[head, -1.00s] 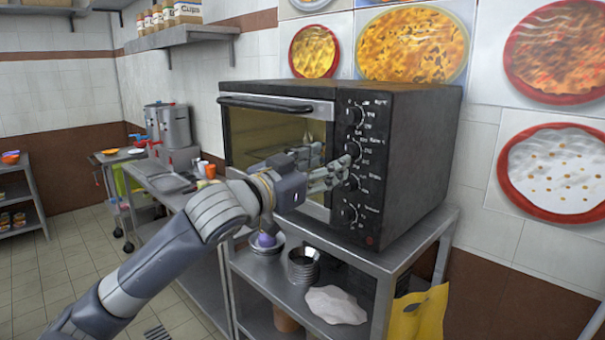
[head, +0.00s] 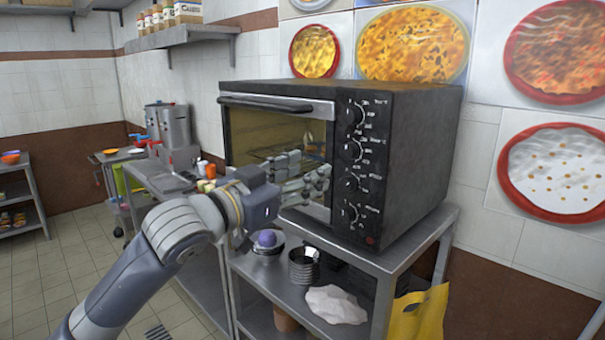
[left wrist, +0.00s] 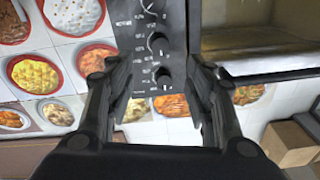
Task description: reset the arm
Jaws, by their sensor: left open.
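My left arm comes in from the lower left of the head view. My left gripper (head: 308,184) is open and empty, in front of the black oven (head: 410,165), before its door and close to the knob panel. Whether it touches the oven cannot be told from this view. In the left wrist view, the two fingers (left wrist: 165,95) stand apart with nothing between them, and the oven's knobs (left wrist: 160,60) show beyond them. The oven door (head: 270,150) looks shut in the head view. My right gripper is not in view.
The oven stands on a metal rack (head: 400,260). Below it are stacked dark bowls (head: 304,267), a purple item (head: 267,239) in a bowl, a white cloth-like item (head: 336,305) and a yellow bag (head: 418,315). Open tiled floor (head: 80,265) lies to the left.

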